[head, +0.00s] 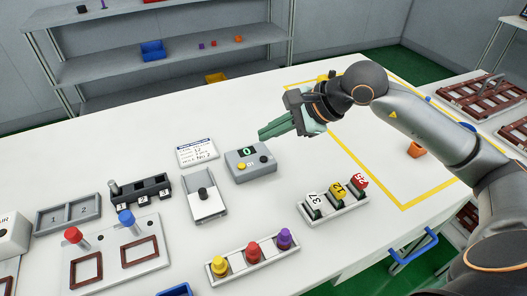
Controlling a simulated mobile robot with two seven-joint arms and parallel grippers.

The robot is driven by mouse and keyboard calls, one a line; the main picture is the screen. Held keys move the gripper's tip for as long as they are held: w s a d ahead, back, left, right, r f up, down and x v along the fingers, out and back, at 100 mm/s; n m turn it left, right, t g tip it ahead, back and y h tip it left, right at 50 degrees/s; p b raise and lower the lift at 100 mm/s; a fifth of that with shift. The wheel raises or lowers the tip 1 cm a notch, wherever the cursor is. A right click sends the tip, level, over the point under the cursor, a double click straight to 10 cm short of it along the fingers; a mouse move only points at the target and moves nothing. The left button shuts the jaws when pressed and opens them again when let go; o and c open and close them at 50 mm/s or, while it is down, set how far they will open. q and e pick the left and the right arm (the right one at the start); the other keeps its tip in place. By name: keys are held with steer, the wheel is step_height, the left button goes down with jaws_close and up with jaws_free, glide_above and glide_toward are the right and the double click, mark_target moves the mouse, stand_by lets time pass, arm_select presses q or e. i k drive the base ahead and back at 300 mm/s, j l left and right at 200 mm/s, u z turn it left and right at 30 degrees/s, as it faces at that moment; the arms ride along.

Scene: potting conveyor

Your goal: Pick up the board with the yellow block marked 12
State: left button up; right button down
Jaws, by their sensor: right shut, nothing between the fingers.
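The yellow block marked 12 (338,190) sits in the middle of a light grey rack (345,210) on the white table. Its board is a small dark green piece under the block, mostly hidden. A white block marked 37 (313,201) stands on its left and a red block marked 25 (360,182) on its right. My right gripper (263,134) is shut and empty. Its green fingers point left, above the table, up and left of the rack and apart from it. My left gripper is out of view.
A grey counter box (250,163) showing 0 lies just below my right fingers. A tray with yellow, red and purple knobbed pieces (253,258) stands in front. An orange pot (416,149) stands at right.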

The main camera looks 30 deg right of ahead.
mark_target(336, 192)
steer(key=k, duration=1)
